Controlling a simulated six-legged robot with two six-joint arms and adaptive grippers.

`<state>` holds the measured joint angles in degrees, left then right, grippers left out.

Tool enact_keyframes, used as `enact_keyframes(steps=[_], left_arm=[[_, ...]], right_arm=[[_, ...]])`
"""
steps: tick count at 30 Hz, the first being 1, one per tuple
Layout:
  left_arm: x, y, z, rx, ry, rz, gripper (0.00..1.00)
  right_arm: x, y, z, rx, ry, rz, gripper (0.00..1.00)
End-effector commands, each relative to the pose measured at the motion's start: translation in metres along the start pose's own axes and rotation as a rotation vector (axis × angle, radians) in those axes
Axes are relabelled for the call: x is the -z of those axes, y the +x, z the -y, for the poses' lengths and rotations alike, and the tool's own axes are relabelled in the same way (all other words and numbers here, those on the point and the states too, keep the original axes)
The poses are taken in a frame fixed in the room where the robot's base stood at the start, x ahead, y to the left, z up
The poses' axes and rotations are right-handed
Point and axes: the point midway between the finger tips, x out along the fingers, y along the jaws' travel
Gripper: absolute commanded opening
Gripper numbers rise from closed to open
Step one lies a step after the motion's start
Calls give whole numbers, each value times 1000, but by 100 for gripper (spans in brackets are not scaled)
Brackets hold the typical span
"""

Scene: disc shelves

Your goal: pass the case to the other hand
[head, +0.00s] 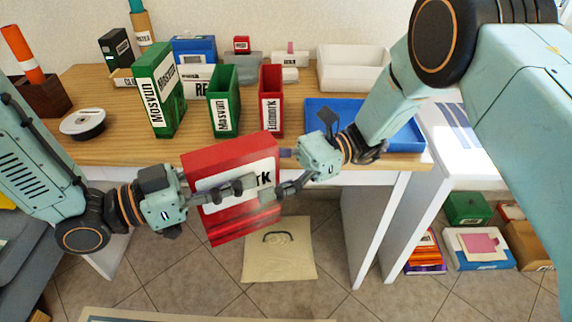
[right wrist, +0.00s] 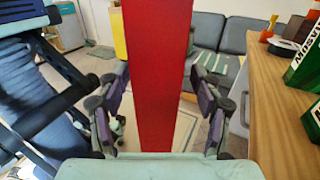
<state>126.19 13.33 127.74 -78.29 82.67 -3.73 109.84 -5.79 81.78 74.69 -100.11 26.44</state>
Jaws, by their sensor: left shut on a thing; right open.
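The case is a red box (head: 225,152) with a white label, held up in front of the table edge in the head view. My left gripper (head: 248,186) is shut on the case from the left, its fingers lying across the label side. My right gripper (head: 280,188) is open at the case's right edge. In the right wrist view the red case (right wrist: 158,80) stands upright between the spread fingers of my right gripper (right wrist: 160,112), with a gap visible on each side. Part of the label is hidden behind the fingers.
The wooden table (head: 110,150) behind holds a large green case (head: 160,90), a small green holder (head: 223,100), a red holder (head: 271,100), a tape roll (head: 83,123) and a blue tray (head: 400,135). A beige bag (head: 285,262) lies on the floor below.

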Motion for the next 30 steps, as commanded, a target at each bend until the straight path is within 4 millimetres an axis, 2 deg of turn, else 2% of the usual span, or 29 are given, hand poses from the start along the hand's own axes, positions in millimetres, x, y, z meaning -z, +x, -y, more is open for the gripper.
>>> enact_keyframes(steps=[3,9,14,22,30], left_arm=[[1,0,0,0,1,-2,0],[1,0,0,0,1,-2,0],[1,0,0,0,1,-2,0],[0,0,0,0,1,-2,0],[1,0,0,0,1,-2,0]], right_arm=[[0,21,-1,-4,2,-2,66],[0,43,0,-2,0,-1,66],[0,51,0,0,0,-1,66],[0,51,0,1,0,-1,66],[0,51,0,1,0,-1,43]])
